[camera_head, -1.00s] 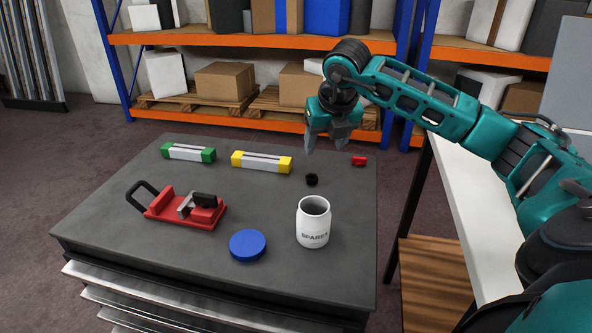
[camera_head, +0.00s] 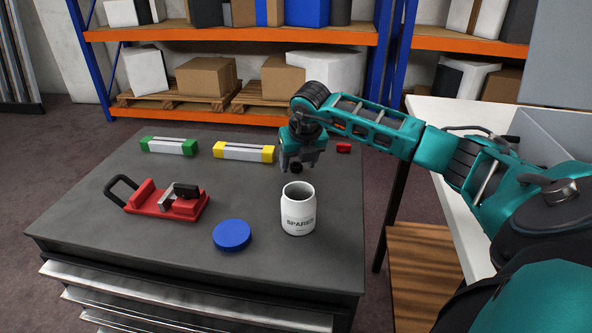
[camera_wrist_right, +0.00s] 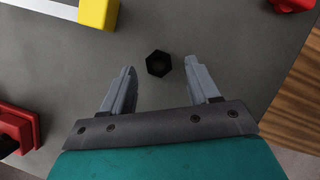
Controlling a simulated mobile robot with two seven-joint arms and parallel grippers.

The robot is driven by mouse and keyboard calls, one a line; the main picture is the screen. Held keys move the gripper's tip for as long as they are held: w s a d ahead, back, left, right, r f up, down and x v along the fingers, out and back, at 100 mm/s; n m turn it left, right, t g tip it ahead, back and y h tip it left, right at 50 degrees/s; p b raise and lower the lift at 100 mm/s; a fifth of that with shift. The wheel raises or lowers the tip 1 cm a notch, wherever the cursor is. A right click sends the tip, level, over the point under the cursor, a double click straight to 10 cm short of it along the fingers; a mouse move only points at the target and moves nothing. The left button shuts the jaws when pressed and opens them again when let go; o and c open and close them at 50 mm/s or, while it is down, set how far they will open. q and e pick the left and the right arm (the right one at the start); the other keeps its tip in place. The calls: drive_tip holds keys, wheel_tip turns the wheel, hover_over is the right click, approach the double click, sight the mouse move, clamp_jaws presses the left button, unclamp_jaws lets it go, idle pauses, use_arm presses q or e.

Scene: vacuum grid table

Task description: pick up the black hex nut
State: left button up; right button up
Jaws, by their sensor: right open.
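The black hex nut (camera_wrist_right: 158,63) lies on the dark grey table top. In the right wrist view my right gripper (camera_wrist_right: 160,75) is open and empty, one finger to each side of the gap. I cannot tell from the pictures whether a finger touches the nut. My left gripper is not in view.
A white SPARES jar (camera_head: 298,210) stands open in front of the nut, with a blue lid (camera_head: 231,235) beside it. A red clamp (camera_head: 160,203), green-ended block (camera_head: 169,146), yellow-ended block (camera_head: 244,152) and small red part (camera_head: 343,148) also lie on the table (camera_head: 110,250).

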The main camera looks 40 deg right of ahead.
drive_tip(key=shift+w+f, duration=0.1)
drive_tip(key=shift+f, duration=0.2)
drive_tip(key=shift+c, duration=0.2)
clamp_jaws()
